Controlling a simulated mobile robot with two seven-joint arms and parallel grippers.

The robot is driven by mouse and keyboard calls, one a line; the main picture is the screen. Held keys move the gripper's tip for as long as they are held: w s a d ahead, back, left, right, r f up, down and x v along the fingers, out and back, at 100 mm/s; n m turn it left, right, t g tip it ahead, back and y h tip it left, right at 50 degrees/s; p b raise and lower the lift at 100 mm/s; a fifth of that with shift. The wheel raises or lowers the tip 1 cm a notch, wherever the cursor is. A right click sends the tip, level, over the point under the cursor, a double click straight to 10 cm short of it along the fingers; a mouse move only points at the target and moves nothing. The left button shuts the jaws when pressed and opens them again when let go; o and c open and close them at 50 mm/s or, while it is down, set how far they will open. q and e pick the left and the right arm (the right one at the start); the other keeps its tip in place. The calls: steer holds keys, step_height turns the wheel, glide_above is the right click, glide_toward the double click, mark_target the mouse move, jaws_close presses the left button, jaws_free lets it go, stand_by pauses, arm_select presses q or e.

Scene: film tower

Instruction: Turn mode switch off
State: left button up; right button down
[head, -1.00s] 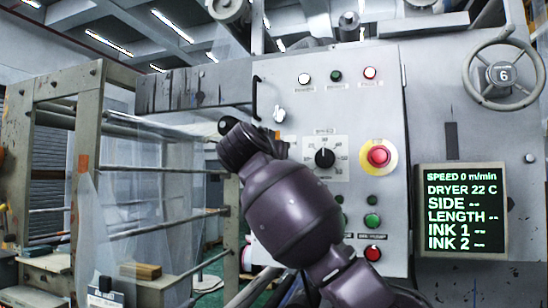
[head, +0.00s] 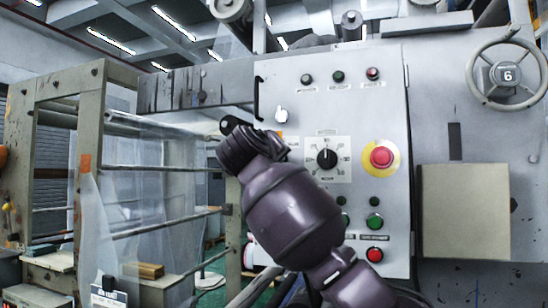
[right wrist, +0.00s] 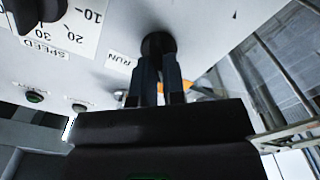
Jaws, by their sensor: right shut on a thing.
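A black round knob (right wrist: 157,44) sits on the light panel beside a RUN label (right wrist: 119,59) in the right wrist view. My right gripper (right wrist: 159,70) is shut on this knob, with both fingers reaching up to it. The knob's exact pointing is hard to tell. My left gripper is not in view.
A roller frame (head: 90,170) stands left.

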steer(key=shift+n, duration=0.5)
steer(key=c, duration=1.2)
jaws_free()
steer(key=b+v, duration=0.2)
steer(key=v, duration=0.9)
steer(key=shift+b, duration=0.4)
steer(key=shift+w, duration=0.1)
